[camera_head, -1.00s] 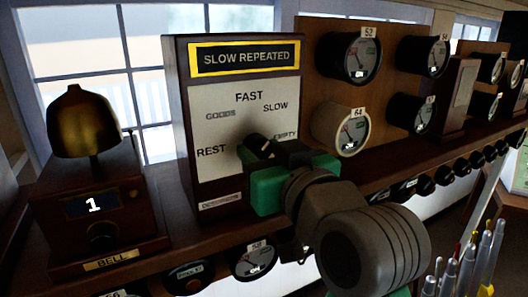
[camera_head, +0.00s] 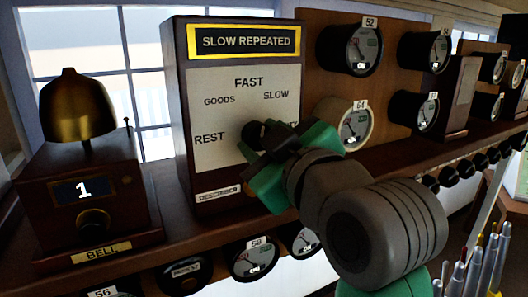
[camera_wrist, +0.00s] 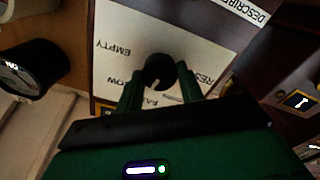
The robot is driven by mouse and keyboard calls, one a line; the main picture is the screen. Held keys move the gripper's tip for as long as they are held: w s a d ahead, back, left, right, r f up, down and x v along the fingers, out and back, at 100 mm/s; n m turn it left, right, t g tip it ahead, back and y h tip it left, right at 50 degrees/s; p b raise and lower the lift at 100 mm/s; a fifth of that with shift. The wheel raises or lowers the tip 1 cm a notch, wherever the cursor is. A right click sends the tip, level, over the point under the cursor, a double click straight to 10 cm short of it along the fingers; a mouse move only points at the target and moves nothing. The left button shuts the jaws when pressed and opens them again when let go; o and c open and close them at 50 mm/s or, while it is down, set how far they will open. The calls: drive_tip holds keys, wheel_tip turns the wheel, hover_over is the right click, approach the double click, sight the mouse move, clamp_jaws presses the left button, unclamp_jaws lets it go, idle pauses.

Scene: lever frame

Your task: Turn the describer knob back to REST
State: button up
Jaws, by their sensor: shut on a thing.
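The describer (camera_head: 190,150) is a dark wooden box with a white dial face. Its top window reads SLOW REPEATED. The black knob (camera_head: 253,134) sits among the labels REST, GOODS, FAST, SLOW and EMPTY; the gripper partly covers it and EMPTY. My gripper (camera_head: 262,143) reaches in from the lower right, rolled at a slant, and is shut on the knob. In the wrist view, the face appears upside down and the knob (camera_wrist: 158,69) is between the two green fingers. Its white mark points roughly towards FAST.
A brass bell (camera_head: 77,110) on a wooden box stands left of the describer. Round dials (camera_head: 349,48) are mounted on the board to the right. More instruments (camera_head: 255,258) line the shelf front below, and lever tops (camera_head: 470,265) stand at the lower right.

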drive_tip(key=shift+n+y+b, duration=0.3)
drive_tip(key=shift+n+b, duration=2.75)
drive_tip(key=shift+n, duration=7.15)
drive_tip(key=o, duration=1)
drive_tip(key=shift+d, duration=0.1)
drive_tip(key=b+v, duration=0.1)
drive_tip(key=v, duration=0.7)
drive_tip(key=shift+r, duration=0.1)
